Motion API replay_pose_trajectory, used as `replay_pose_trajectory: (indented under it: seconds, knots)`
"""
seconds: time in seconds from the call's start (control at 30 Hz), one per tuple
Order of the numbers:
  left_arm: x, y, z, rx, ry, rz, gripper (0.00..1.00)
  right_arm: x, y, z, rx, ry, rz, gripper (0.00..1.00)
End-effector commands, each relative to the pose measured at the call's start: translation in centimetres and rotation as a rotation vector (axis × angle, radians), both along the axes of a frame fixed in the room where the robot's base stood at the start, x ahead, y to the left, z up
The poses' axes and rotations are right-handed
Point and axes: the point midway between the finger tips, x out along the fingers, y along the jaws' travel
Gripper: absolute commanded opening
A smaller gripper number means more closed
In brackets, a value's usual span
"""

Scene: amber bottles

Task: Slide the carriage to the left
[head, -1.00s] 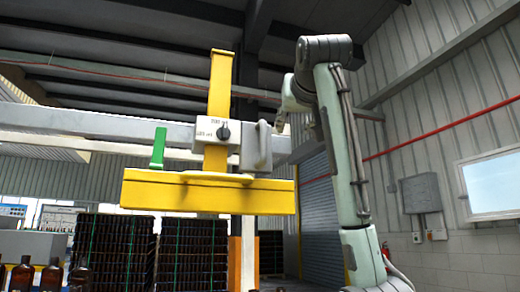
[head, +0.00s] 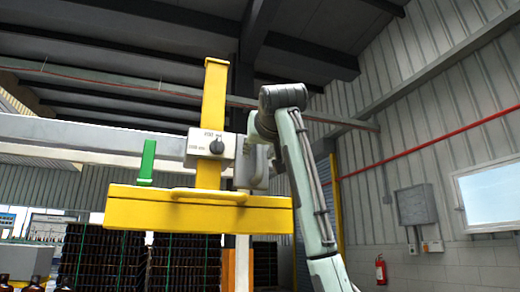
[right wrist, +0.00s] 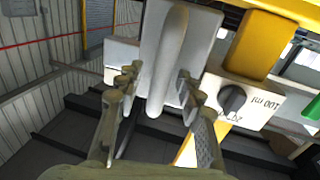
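The carriage is a yellow upright post (head: 213,95) with a wide yellow bar (head: 150,208) below it, on a pale horizontal beam (head: 90,137). It bears a white box with a black knob (head: 217,146) and a grey plate with an upright grey handle (head: 262,165). A green tab (head: 147,162) stands to its left. In the right wrist view, my right gripper (right wrist: 157,88) is open, with a finger on either side of the handle (right wrist: 165,60); a gap shows at the left finger. In the head view my right arm hides this gripper. My left gripper is out of view.
Dark stacked crates (head: 90,262) stand behind and below the carriage. Tops of amber bottles (head: 42,283) show at the lower left. A grey wall box (head: 416,204) and a red extinguisher (head: 381,270) are on the right wall.

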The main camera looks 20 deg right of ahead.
Motion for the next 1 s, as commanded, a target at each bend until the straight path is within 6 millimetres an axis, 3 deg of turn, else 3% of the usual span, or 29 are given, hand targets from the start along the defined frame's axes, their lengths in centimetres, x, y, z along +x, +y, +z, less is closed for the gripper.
replay_pose_trajectory:
  seconds: [0.23, 0.53, 1.0]
  knots:
    - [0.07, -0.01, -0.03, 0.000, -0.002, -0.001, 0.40, 0.07, -0.03, -0.04, 0.000, 0.000, 0.000, 0.36]
    - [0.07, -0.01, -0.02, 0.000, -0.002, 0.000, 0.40, 0.04, -0.05, -0.03, 0.000, 0.000, -0.001, 0.00]
    - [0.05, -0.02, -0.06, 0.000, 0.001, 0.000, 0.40, -0.09, 0.02, -0.02, 0.000, 0.000, -0.001, 0.00]
